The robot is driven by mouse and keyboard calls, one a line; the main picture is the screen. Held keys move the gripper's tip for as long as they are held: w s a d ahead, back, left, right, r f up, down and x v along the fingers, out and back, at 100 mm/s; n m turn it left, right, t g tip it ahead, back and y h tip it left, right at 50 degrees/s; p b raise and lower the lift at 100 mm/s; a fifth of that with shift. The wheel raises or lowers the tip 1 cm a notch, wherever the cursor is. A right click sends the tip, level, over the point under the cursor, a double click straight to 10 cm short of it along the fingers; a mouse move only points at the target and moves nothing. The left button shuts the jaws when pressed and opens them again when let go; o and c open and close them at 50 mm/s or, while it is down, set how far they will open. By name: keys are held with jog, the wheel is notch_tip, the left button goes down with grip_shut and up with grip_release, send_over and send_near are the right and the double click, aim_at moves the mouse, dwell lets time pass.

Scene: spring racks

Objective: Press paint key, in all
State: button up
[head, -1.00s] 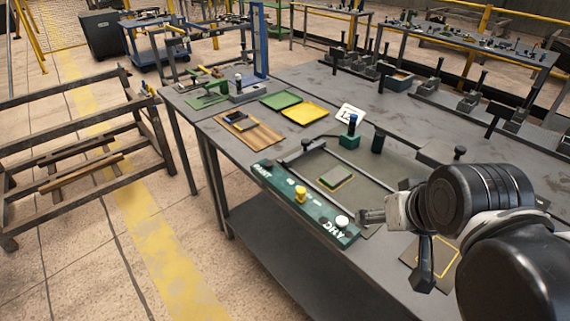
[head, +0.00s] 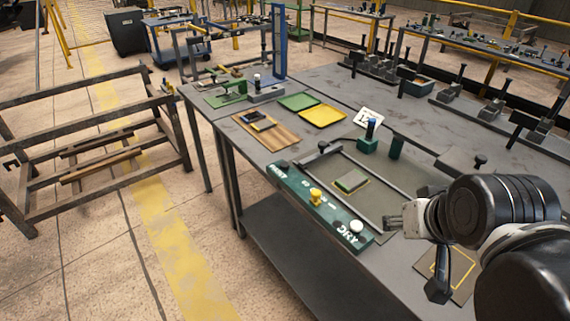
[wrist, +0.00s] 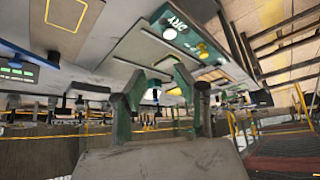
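A green key panel (head: 331,214) lies along the front edge of the grey table in the head view. It is lettered PAINT at its far end and DRY at its near end. A yellow knob (head: 316,196) stands near its middle and a white knob (head: 356,227) near DRY. Any key right beside PAINT is too small to make out. The wrist view also shows the panel's DRY end, white knob (wrist: 170,33) and yellow knob (wrist: 202,50).
A framed bed with a green block (head: 351,181) lies behind the panel. Yellow and green trays (head: 322,116) and a wooden board (head: 265,131) lie at the far left.

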grip_shut()
dwell(1.1)
